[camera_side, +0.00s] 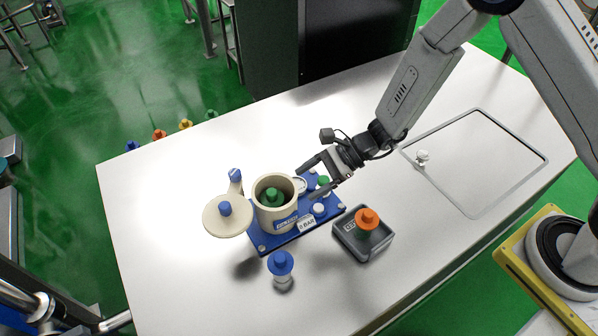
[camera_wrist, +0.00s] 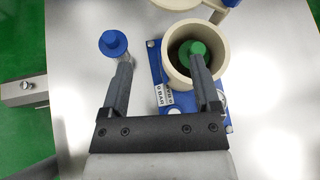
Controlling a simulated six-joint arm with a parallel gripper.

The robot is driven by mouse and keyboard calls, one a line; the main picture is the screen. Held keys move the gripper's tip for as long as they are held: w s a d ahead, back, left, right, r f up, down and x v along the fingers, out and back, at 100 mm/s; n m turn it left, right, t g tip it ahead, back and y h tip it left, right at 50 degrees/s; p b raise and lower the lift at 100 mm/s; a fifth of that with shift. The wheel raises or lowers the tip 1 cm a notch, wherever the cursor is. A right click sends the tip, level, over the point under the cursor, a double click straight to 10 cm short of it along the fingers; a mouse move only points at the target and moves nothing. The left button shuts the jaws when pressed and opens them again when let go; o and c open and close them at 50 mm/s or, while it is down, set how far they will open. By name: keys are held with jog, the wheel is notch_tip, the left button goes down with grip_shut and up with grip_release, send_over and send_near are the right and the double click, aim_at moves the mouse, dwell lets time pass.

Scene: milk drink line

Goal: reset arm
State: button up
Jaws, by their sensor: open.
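My gripper (camera_side: 309,182) is open and empty, just right of a cream pot (camera_side: 268,214) and above the table. In the wrist view my gripper (camera_wrist: 161,62) shows two spread fingers with nothing held between them; the right one overlaps the pot (camera_wrist: 178,68). The pot stands on a blue base plate (camera_side: 262,243). Its round lid (camera_side: 222,226), with a blue knob, is swung to the left, so the pot is open. A green-topped piece (camera_side: 272,195) is inside the pot; its lower part is hidden.
A blue-capped piece (camera_side: 281,264) stands in front of the plate. A dark box (camera_side: 354,247) with an orange-topped piece (camera_side: 367,219) sits to the right. The white table (camera_side: 170,190) is clear at left.

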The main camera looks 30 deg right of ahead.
jog(key=s+d+r+n+h, duration=0.5)
jog(key=s+d+r+n, duration=0.1)
jog(key=d+n, duration=0.3)
jog(key=s+d+r+n+h, duration=0.5)
jog(key=d+n, duration=0.4)
jog(key=d, duration=0.2)
jog(key=shift+s+d+r+n+h, duration=0.3)
jog(key=shift+s+r+h, duration=0.1)
jog(key=shift+h, duration=0.3)
jog(key=shift+c, duration=0.2)
